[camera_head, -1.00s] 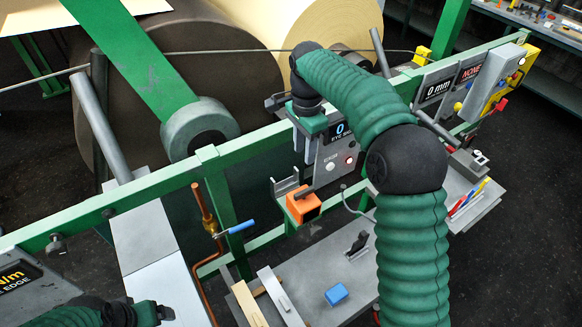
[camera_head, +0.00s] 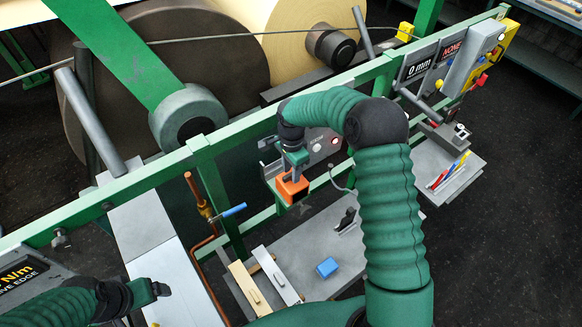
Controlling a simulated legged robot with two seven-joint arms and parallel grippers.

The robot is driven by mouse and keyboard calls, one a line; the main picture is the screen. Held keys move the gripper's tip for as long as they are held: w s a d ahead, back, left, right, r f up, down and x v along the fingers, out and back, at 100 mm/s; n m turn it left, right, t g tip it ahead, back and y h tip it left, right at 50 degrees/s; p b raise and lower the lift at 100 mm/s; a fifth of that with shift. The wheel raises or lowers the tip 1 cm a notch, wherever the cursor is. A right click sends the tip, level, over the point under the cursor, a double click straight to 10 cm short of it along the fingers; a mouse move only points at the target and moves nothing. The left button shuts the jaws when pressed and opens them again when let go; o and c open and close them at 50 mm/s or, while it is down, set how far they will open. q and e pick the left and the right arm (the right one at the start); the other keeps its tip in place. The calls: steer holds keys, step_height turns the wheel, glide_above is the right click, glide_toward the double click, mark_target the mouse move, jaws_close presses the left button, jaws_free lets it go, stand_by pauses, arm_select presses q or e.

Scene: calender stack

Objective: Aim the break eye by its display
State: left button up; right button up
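The break eye appears to be the small orange box (camera_head: 293,188) on a bracket below the green rail. My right gripper (camera_head: 295,168) points down at the top of this box, very close to or touching it. Its fingers are small and partly merged with the box, so I cannot tell whether they grip. The grey panel (camera_head: 327,146) with round buttons stands behind, and my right arm hides its blue-digit display. My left gripper (camera_head: 162,290) is at the lower left, away from the box; its finger opening is unclear.
The green rail (camera_head: 235,127) crosses the scene. A large dark roll (camera_head: 215,60) stands behind it. A grey shelf (camera_head: 310,245) below holds a blue block (camera_head: 327,267) and wooden pieces. A copper pipe with a blue-handled valve (camera_head: 232,210) is left. A 0 mm display (camera_head: 421,66) is right.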

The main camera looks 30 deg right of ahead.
steer(key=shift+s+r, duration=0.15)
steer(key=shift+s, duration=0.25)
steer(key=shift+c, duration=0.6)
steer(key=shift+w+d+f, duration=0.15)
steer(key=shift+w+f, duration=0.05)
steer(key=shift+w, duration=0.1)
steer(key=c, duration=0.5)
jaws_close()
arm_select(q)
steer(key=shift+s+d+r, duration=0.1)
steer(key=shift+s+d, duration=0.05)
steer(key=shift+s, duration=0.15)
